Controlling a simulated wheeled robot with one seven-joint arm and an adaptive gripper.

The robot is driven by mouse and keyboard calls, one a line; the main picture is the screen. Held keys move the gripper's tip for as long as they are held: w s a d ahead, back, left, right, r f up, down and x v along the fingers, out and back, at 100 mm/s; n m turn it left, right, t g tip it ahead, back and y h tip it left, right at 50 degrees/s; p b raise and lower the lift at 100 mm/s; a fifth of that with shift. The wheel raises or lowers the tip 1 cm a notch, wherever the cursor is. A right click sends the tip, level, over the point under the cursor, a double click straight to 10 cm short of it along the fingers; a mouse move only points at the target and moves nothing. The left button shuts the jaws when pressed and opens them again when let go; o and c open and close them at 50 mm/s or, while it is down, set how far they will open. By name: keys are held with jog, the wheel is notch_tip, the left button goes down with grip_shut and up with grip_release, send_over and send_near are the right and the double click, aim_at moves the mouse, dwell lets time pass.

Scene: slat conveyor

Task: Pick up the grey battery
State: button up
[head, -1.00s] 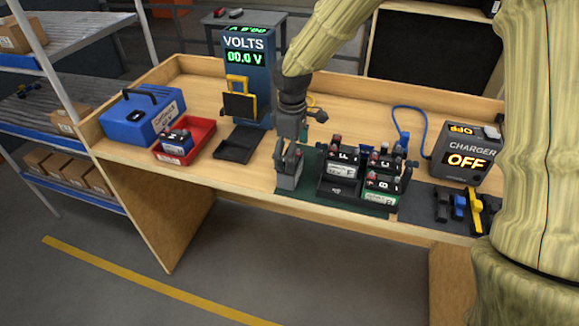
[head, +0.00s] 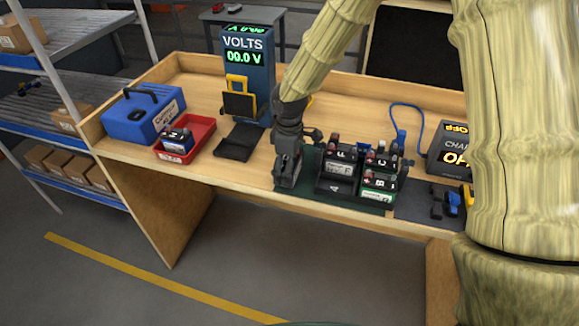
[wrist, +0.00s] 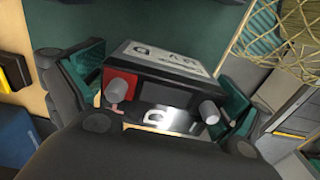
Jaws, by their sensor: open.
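The grey battery (wrist: 168,62) lies between my gripper's (wrist: 160,90) two fingers in the wrist view. It has a pale label with dark lettering, a red terminal cap on the left and a grey terminal on the right. The teal finger pads stand on either side of it; the fingers are open, and contact is unclear. In the head view my gripper (head: 289,160) is low at the left end of the green mat (head: 318,197), around the battery, which it largely hides.
A red bin (head: 200,138) holding a battery, a blue case (head: 140,118) and the volt meter (head: 249,60) are left. The charger (head: 446,155) is right, partly behind my arm.

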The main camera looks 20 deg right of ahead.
jog(key=c, duration=1.1)
jog(key=shift+c, duration=0.2)
jog(key=shift+r, duration=0.1)
jog(key=shift+w+r+b, duration=0.1)
jog(key=shift+r+b, duration=0.3)
jog(key=shift+r, duration=0.15)
jog(key=shift+s+r+b, duration=0.25)
jog(key=shift+r+b, duration=0.1)
jog(key=shift+r, duration=0.2)
jog(key=shift+s+r+b, duration=0.25)
jog(key=shift+r+b, duration=0.05)
jog(key=shift+r, duration=0.25)
jog(key=s+d+r+b, duration=0.1)
jog(key=s+r+b, duration=0.1)
jog(key=s, duration=1.3)
jog(key=shift+d+b, duration=0.3)
jog(key=shift+b, duration=0.45)
jog(key=shift+r+p, duration=1.1)
jog(key=shift+p, duration=0.1)
